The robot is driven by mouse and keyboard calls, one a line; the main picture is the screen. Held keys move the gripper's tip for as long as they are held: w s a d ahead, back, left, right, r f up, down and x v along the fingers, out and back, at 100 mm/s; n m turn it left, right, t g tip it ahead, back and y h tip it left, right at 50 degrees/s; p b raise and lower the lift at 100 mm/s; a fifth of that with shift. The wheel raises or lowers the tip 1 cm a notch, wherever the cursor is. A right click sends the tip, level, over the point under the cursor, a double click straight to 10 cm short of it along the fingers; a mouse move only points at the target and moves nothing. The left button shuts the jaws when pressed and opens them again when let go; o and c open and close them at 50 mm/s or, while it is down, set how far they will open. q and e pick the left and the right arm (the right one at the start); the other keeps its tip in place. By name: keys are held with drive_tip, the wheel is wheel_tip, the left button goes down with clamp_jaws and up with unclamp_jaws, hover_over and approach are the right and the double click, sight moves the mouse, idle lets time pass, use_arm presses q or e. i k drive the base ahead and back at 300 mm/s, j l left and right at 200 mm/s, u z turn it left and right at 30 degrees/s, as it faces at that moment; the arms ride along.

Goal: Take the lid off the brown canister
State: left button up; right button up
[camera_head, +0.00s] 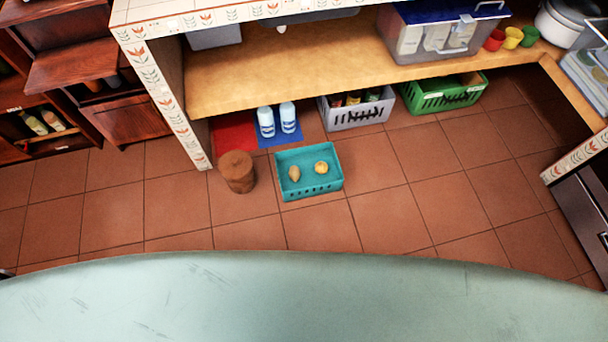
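The brown canister (239,178) stands upright on the tiled floor, left of a teal crate. Its round brown top (236,163) sits on it and looks like a lid in place; the seam is too small to make out clearly. Neither of my grippers shows in the head view.
The teal crate (310,193) beside the canister holds two small roundish items. Behind are two white-blue bottles (288,117), a grey basket (358,116) and a green basket (440,97) under a wooden shelf (290,78). Floor tiles in front and left are clear.

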sight(234, 165)
drive_tip(key=u, duration=0.8)
